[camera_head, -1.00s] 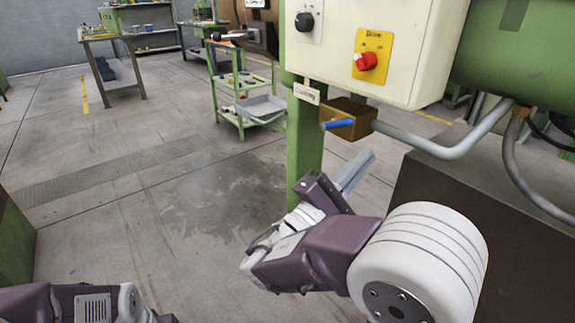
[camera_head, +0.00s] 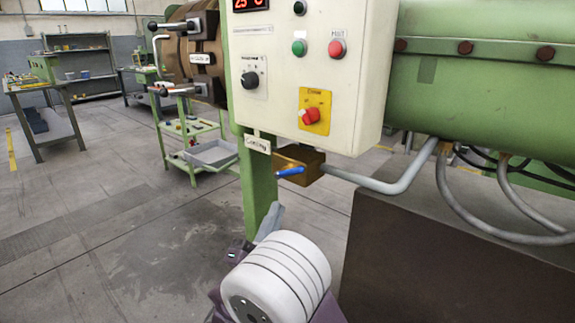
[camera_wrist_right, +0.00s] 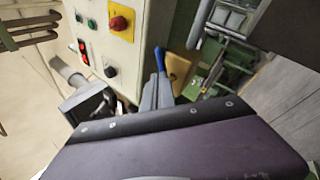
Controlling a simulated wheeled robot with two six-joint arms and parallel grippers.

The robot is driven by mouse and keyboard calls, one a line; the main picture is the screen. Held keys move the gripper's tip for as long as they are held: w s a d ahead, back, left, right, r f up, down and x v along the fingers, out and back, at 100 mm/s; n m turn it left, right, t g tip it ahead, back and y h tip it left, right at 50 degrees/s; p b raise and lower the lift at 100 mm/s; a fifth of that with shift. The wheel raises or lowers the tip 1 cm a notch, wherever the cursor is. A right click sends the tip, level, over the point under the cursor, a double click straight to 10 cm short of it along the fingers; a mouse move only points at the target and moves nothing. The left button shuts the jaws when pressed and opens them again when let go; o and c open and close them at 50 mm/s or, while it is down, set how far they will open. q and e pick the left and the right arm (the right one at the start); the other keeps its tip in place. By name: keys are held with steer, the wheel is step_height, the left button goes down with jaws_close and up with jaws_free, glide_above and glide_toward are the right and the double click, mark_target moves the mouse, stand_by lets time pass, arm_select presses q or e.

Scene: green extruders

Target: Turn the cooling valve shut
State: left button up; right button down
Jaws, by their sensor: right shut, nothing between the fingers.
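The cooling valve is a brass block (camera_head: 300,165) under the control cabinet, with a blue lever (camera_head: 289,171) that points left and slightly down in the head view. A label reading "Cooling" (camera_head: 257,144) hangs beside it. My right gripper (camera_head: 270,218) is below the lever, its grey fingers partly hidden behind my own white wrist. In the right wrist view the shut, empty fingers (camera_wrist_right: 157,92) point at the blue lever (camera_wrist_right: 160,58), with the brass block (camera_wrist_right: 180,68) to its right. I cannot tell whether the fingertips touch the lever. My left gripper is out of view.
The cream control cabinet (camera_head: 365,85) with knobs and buttons hangs above the valve. A grey pipe (camera_head: 385,186) runs right from it. A green post (camera_head: 259,190) stands behind, and a dark block (camera_head: 430,260) fills the lower right.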

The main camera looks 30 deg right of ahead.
mark_target(290, 172)
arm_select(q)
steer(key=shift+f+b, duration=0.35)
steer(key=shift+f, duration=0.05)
arm_select(e)
steer(key=x, duration=0.8)
